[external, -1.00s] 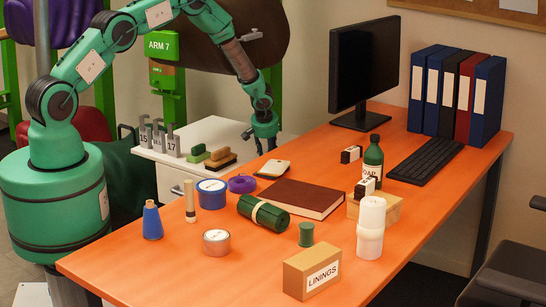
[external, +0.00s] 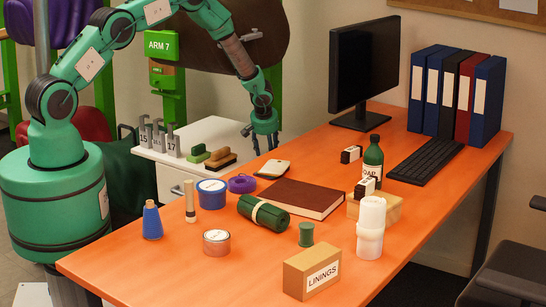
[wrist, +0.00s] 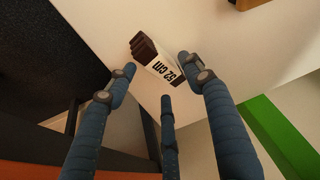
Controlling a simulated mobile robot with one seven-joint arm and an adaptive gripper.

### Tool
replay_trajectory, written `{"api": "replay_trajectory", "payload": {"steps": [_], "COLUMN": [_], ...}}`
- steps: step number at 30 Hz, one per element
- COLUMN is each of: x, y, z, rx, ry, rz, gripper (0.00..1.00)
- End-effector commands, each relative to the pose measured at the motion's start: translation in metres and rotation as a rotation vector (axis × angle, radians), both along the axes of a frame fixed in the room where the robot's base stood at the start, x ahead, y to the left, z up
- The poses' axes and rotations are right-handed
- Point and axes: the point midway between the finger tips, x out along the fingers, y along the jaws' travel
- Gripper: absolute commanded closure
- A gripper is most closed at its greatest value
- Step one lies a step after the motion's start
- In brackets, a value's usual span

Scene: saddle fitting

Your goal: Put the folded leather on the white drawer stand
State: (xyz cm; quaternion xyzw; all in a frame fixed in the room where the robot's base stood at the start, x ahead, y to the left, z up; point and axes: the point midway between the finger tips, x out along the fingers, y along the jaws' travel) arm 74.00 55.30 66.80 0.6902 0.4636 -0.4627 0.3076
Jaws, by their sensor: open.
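A dark brown layered bundle with a white label reading "52 cm" (wrist: 158,60), which looks like the folded leather, rests on a pale surface in the wrist view. That surface looks like the top of the white drawer stand (external: 218,128), left of the orange table. I cannot make out the bundle in the external view; my gripper may hide it. My gripper (external: 264,148) hangs over the stand's right end, by the table's far left edge. Its blue-grey fingers (wrist: 165,92) are spread, with the bundle beyond their tips and apparently not gripped.
Numbered grey holders (external: 160,138) and several brush-like blocks (external: 210,156) share the stand. The table holds a brown book (external: 300,197), a green roll (external: 263,212), tape rolls, a soap bottle (external: 373,158) and two small labelled dark pieces. A green post (external: 172,95) rises behind the stand.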

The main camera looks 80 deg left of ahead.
Motion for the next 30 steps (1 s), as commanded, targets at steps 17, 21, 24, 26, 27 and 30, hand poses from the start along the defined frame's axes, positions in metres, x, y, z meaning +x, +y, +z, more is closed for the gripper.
{"api": "replay_trajectory", "payload": {"steps": [17,21,24,26,27,30], "x": [-0.011,-0.012,-0.014,-0.015,-0.015,-0.015], "y": [-0.026,-0.032,-0.035,-0.036,-0.036,-0.037], "z": [0.071,0.084,0.090,0.092,0.093,0.096], "rx": [0.001,0.000,0.000,-0.001,-0.001,-0.001], "ry": [0.000,-0.002,0.000,0.000,0.000,0.000], "rz": [0.000,0.001,0.001,0.000,0.000,0.000], "gripper": [0.48,0.48,0.48,0.48,0.48,0.48]}}
